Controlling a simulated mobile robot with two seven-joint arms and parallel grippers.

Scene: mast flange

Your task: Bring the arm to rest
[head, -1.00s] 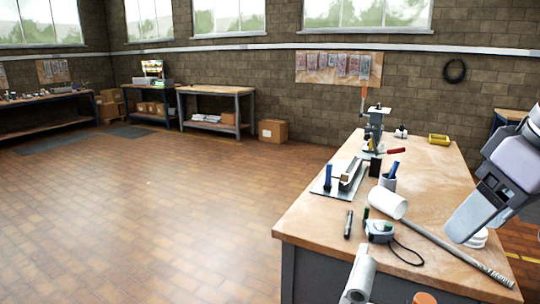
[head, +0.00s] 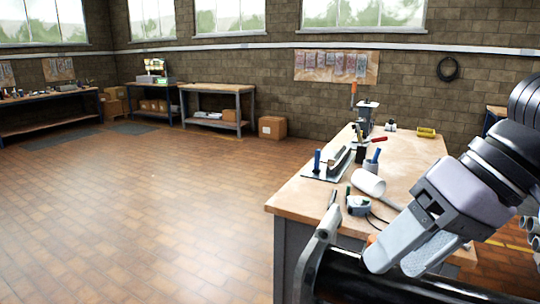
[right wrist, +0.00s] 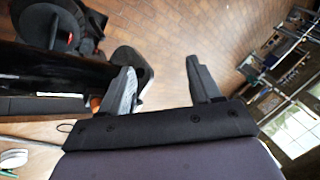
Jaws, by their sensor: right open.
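My right gripper (head: 394,268) hangs at the lower right of the head view, near the front right side of the wooden workbench (head: 292,196). Its fingers point down and left, and it hides part of the bench top. In the right wrist view my right gripper (right wrist: 158,82) shows two fingers spread well apart, with nothing held between them. Tiled floor shows beyond them. My left gripper is not in view.
On the workbench are a white cylinder (head: 368,183), a tape measure (head: 358,206), a blue-handled tool (head: 317,161), a press-like tool (head: 366,118) and a yellow tray (head: 426,132). A cardboard box (head: 272,127) stands by the wall. The tiled floor at left is clear.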

